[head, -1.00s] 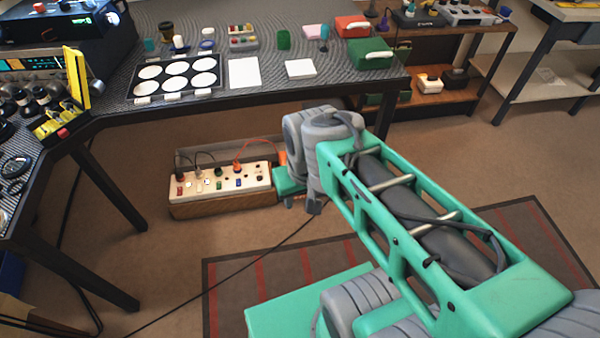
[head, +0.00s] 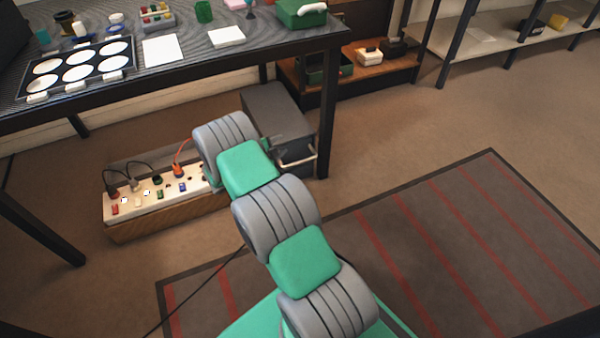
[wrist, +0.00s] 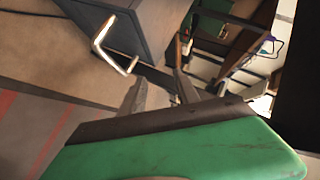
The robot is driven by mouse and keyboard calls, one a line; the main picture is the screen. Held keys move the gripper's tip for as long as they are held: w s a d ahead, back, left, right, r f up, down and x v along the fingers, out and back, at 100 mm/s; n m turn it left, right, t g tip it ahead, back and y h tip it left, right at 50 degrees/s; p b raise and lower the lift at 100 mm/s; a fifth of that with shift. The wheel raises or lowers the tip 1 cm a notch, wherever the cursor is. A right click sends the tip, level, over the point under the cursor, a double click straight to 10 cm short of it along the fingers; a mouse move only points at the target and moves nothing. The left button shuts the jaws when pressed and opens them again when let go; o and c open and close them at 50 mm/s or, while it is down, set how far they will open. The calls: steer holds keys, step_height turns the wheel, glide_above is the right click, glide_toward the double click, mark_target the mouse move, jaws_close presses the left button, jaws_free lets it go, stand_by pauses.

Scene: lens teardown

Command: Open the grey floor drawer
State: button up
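The grey floor drawer (head: 272,108) is a dark grey box on the floor under the table. Its pale bar handle (head: 303,158) is on the front, near the table leg. No gap shows at the drawer front. In the wrist view the drawer (wrist: 150,25) is at the top, with the bent handle (wrist: 112,48) standing out from its front. My gripper (wrist: 160,92) is open and empty; its two grey fingers are apart. The handle is above and left of the fingertips in that view, not between them. In the head view my arm mostly hides the gripper.
A power strip box (head: 160,205) with plugged cables stands left of the drawer. A black table leg (head: 327,120) is just right of it. The table (head: 190,75) overhangs the drawer's back. A striped rug (head: 440,240) lies in front; the floor on the right is clear.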

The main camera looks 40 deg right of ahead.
mark_target(300, 162)
steer(key=s+d+f+m+t+h+b, duration=0.1)
steer(key=s+f+m+b, duration=0.1)
steer(key=f, duration=0.5)
steer(key=s+d+f+m+t+h+b, duration=0.1)
steer(key=s+d+f, duration=0.1)
steer(key=f, duration=0.6)
steer(key=b+x, duration=0.3)
steer(key=x, duration=0.4)
steer(key=shift+w+r+b, duration=0.15)
steer(key=shift+b, duration=0.2)
steer(key=shift+w+d+r, duration=0.1)
steer(key=shift+w+d, duration=0.05)
steer(key=shift+d, duration=0.05)
steer(key=shift+c, duration=0.4)
jaws_close()
